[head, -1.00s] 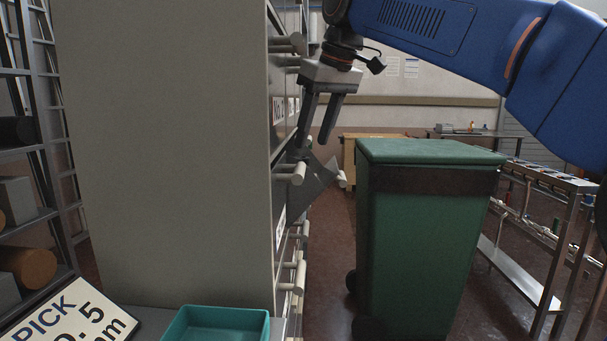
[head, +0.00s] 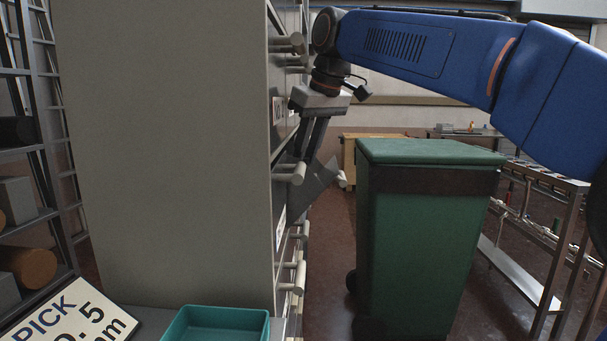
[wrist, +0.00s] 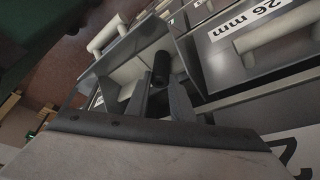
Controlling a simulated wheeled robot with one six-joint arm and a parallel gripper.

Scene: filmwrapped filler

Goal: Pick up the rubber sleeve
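The rubber sleeve appears to be the small black cylinder (wrist: 161,68) in the wrist view, in a pulled-out grey drawer (wrist: 142,42). The drawer also shows in the head view (head: 318,188), projecting from the cabinet; there its inside and the sleeve are hidden. My gripper (head: 308,156) points down over the drawer, its tips close to the drawer's edge. In the wrist view my gripper (wrist: 160,84) has its two fingers apart, with the sleeve seen between them near the tips. I cannot tell whether either finger touches it.
The tall cabinet (head: 165,150) has several drawer handles close to my gripper. A drawer labelled 26 mm (wrist: 245,25) adjoins the open one. A green wheeled bin (head: 415,240) stands to the right. A teal tray (head: 215,322) and a PICK sign (head: 70,318) are at the front.

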